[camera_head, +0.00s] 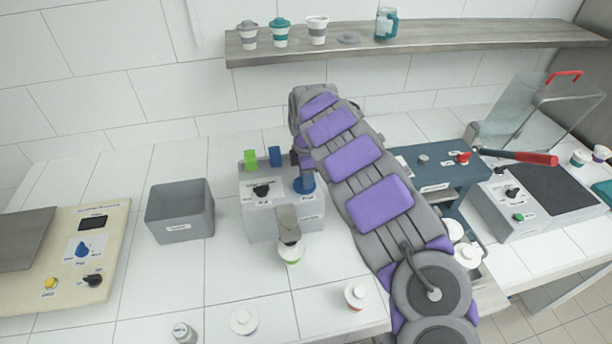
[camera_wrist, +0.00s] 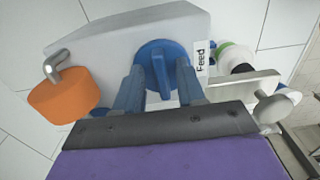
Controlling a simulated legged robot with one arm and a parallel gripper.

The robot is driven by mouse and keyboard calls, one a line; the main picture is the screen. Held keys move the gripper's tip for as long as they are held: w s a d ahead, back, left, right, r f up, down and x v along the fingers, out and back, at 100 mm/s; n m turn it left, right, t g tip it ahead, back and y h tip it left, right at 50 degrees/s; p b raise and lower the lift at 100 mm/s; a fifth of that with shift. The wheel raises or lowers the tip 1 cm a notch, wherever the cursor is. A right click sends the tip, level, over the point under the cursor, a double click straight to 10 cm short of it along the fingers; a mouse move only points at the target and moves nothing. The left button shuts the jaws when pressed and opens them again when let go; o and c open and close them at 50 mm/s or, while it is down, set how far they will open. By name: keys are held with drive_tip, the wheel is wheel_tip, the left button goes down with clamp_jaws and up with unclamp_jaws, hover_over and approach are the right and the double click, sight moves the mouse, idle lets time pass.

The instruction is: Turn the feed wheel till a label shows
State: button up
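The feed wheel (camera_wrist: 156,52) is a blue disc with a raised grip bar, on the face of a pale grey machine (camera_wrist: 105,38). A small sign reading "Feed" (camera_wrist: 203,56) sits just right of it. In the head view the machine (camera_head: 258,215) stands mid-counter, and a blue round part (camera_head: 304,183) shows beside my arm's end. My gripper (camera_wrist: 161,72) has its two blue fingers apart, one on each side of the grip bar, with gaps showing. Whether the fingertips touch the disc, I cannot tell. In the head view my arm hides the gripper.
An orange cylinder (camera_wrist: 66,97) with a metal hook is left of the wheel in the wrist view. A cup (camera_head: 290,254) stands under the machine's spout (camera_head: 288,226). A grey bin (camera_head: 180,211) is to the left. A shelf (camera_head: 450,35) with cups runs above. The front counter is partly clear.

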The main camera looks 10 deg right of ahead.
clamp_jaws()
drive_tip(key=shift+r+m, duration=0.1)
drive_tip(key=shift+m, duration=0.2)
drive_tip(key=m+p, duration=0.1)
drive_tip(key=m, duration=0.1)
drive_tip(key=m+p, duration=0.1)
drive_tip(key=m, duration=0.1)
drive_tip(key=shift+s+a+m, duration=0.15)
drive_tip(key=shift+m, duration=0.15)
drive_tip(key=m+p, duration=0.2)
drive_tip(key=m, duration=0.4)
drive_tip(key=m+p, duration=0.1)
drive_tip(key=m, duration=0.3)
drive_tip(key=shift+s+a, duration=0.1)
drive_tip(key=m, duration=0.3)
drive_tip(key=shift+a+m+p, duration=0.1)
drive_tip(key=shift+m+p, duration=0.2)
drive_tip(key=m, duration=0.6)
drive_tip(key=shift+a+p, duration=0.15)
drive_tip(key=shift+p, duration=0.2)
drive_tip(key=shift+m, duration=0.4)
